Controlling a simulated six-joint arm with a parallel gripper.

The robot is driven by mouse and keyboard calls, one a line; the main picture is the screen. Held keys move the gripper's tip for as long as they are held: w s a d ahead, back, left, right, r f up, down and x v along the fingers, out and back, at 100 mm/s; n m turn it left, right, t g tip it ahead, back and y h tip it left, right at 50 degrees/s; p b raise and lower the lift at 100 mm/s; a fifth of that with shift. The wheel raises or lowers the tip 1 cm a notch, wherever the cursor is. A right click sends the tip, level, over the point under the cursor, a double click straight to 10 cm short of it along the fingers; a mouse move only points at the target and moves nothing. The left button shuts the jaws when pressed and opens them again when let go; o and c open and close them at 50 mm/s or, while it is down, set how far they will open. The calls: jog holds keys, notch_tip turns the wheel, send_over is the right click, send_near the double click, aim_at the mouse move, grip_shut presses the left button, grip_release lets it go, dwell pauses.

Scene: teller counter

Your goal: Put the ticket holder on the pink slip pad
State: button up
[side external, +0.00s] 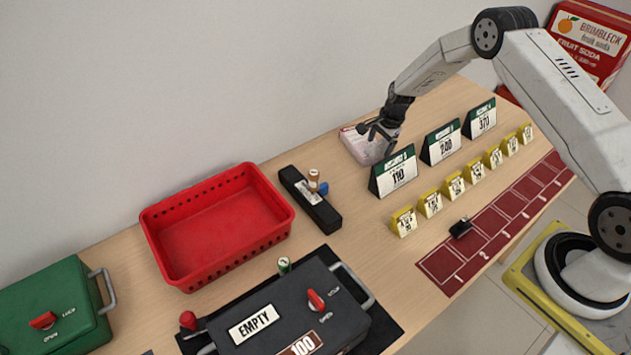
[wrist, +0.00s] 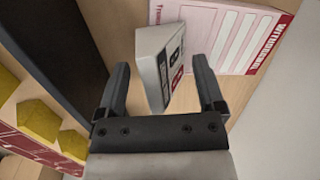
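The pink slip pad (side external: 362,150) lies at the back of the counter, partly hidden by my gripper. In the wrist view the pad (wrist: 230,35) is at the upper right, with a red edge band. My gripper (side external: 376,142) is low beside the pad and the nearest tent sign. In the wrist view its fingers (wrist: 160,66) are apart. A pale grey wedge with dark and red markings, seemingly the ticket holder (wrist: 152,70), shows between them, with a gap on each side. I cannot tell how high it sits, and I cannot make it out in the side view.
Green-topped tent signs (side external: 397,175) and several small yellow cards (side external: 404,222) stand right of the pad. A small black object (side external: 461,228) is by the red strip (side external: 440,265). A black tray (side external: 325,215) and red basket (side external: 160,240) are to the left.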

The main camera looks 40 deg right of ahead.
jog(key=shift+r, duration=0.2)
notch_tip(320, 180, up, 12)
jog(key=s+d, duration=0.1)
jog(key=shift+s+d+f, duration=0.15)
jog(key=shift+s+f, duration=0.05)
jog(key=shift+s, duration=0.2)
dwell(0.4)
dwell(0.6)
jog(key=s+a+r+n, duration=0.3)
jog(key=s+a+n, duration=0.2)
jog(key=s, duration=0.3)
jog(key=s+a+r+n, duration=0.3)
jog(key=s+a+n, duration=0.2)
jog(key=s, duration=0.3)
jog(key=s+a+r+n+t+h, duration=0.1)
jog(key=s+a+r+n, duration=0.2)
jog(key=s+a+n, duration=0.2)
jog(key=s+n, duration=0.2)
jog(key=s, duration=0.1)
jog(key=shift+a+n, duration=0.15)
jog(key=shift+n, duration=0.15)
